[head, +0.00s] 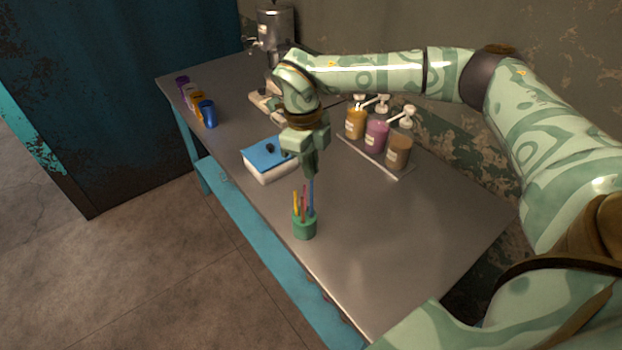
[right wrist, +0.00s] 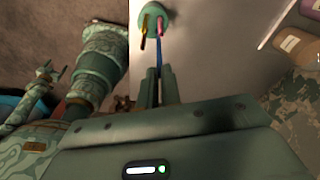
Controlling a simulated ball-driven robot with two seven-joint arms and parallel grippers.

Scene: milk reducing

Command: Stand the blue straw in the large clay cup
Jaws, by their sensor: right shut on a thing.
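My right gripper (head: 311,174) is shut on the upper part of the blue straw (head: 311,197). The straw is upright, and its lower part is inside a small green holder (head: 304,228) near the table's front edge. Other straws, yellow and red or pink, stand in the same holder. In the right wrist view, the blue straw (right wrist: 159,52) runs from between the fingers (right wrist: 160,72) to the holder (right wrist: 153,14). I cannot make out the large clay cup; the right arm hides part of the table's back. Part of my left arm shows in the right wrist view, its finger state unclear.
A blue-topped white stack (head: 268,170) lies beside the gripper. Several pump bottles (head: 376,136) stand on a tray behind. The table's right part is clear.

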